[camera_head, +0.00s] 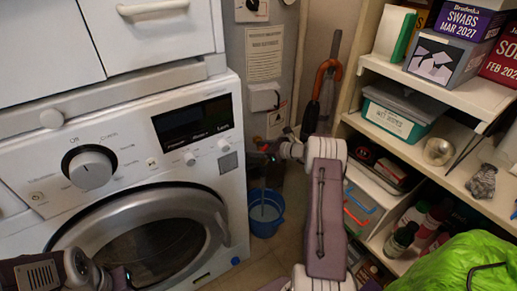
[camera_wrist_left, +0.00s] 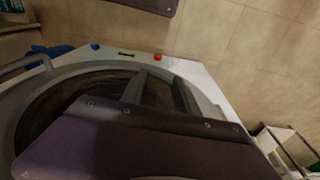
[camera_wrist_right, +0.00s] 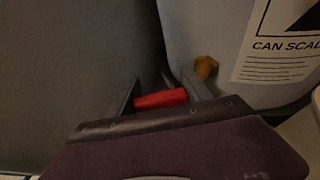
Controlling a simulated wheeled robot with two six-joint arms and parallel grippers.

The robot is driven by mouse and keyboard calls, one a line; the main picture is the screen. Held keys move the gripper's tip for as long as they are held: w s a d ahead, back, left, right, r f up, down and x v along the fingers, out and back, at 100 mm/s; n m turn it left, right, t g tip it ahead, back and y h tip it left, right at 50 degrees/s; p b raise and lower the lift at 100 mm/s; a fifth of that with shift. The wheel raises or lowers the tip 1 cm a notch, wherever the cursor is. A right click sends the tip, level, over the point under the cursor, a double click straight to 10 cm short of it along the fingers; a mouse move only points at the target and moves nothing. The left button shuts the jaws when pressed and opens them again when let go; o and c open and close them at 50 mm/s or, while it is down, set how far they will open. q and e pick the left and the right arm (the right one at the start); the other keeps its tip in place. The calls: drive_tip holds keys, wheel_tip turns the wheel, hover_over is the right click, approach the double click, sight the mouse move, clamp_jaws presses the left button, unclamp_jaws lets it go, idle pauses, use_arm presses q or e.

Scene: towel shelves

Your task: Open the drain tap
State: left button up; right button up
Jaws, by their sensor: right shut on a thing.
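The drain tap has a red handle (camera_wrist_right: 161,99), seen in the right wrist view in front of a grey-white tank. A brass-coloured fitting (camera_wrist_right: 206,67) shows just behind it to the right. My right gripper (camera_wrist_right: 160,96) has its fingers on either side of the red handle and is shut on it. In the head view my right gripper (camera_head: 268,150) is low at the grey tank (camera_head: 258,55), above a blue bucket (camera_head: 266,212); the tap is mostly hidden there. My left gripper (camera_wrist_left: 162,88) is open and empty over the washing machine's front.
A white washing machine (camera_head: 125,180) stands at the left, its round door closed. Shelves (camera_head: 465,95) with boxes and bottles stand close at the right. A green bag (camera_head: 455,265) is at the lower right.

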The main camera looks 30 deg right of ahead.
sight(265, 148)
drive_tip(key=shift+n+y, duration=0.4)
drive_tip(key=shift+g, duration=0.3)
drive_tip(key=o, duration=1.4)
drive_tip(key=shift+c, duration=0.2)
drive_tip(key=shift+s, duration=0.15)
drive_tip(key=p+v, duration=0.3)
drive_tip(key=v, duration=0.5)
drive_tip(key=shift+r+p, duration=0.15)
drive_tip(key=shift+p, duration=0.2)
drive_tip(key=shift+s+d, duration=0.25)
drive_tip(key=shift+s, duration=0.15)
